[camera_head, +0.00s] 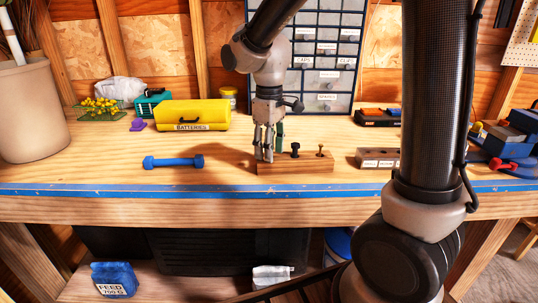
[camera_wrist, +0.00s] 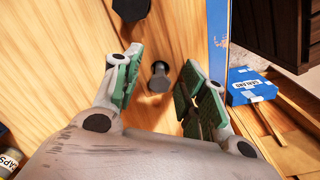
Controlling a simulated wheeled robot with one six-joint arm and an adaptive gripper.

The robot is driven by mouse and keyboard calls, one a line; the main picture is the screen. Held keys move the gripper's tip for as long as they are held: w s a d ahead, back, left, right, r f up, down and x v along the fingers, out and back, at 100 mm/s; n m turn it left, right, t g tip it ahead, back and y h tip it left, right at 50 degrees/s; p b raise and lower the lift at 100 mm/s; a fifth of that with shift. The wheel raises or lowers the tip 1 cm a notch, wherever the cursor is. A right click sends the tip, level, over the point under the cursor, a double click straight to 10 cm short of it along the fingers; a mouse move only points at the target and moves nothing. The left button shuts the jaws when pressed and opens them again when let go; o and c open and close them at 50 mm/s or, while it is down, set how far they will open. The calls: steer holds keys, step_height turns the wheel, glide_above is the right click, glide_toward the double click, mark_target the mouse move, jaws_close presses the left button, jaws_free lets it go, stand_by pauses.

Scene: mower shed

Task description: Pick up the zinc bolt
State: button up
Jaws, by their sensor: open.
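A grey bolt (camera_wrist: 158,77), which looks like the zinc bolt, stands head up between my gripper's fingers in the wrist view. My gripper (camera_wrist: 162,62) is open around it, with green pads on both sides and visible gaps. In the head view my gripper (camera_head: 264,154) points down over the left end of a wooden block (camera_head: 305,167), and its fingers hide the grey bolt. A black bolt (camera_head: 295,149) stands in the middle of the block and also shows at the top of the wrist view (camera_wrist: 130,8). A small brass bolt (camera_head: 320,150) stands near the right end.
A blue dumbbell (camera_head: 173,162) lies left of the block. A yellow batteries case (camera_head: 194,115) is behind it. Another block with labels (camera_head: 377,158) lies to the right. A drawer cabinet (camera_head: 318,50) stands behind. Blue tape (camera_head: 120,190) runs along the front edge.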

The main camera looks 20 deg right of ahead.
jaws_close()
stand_by(0.3)
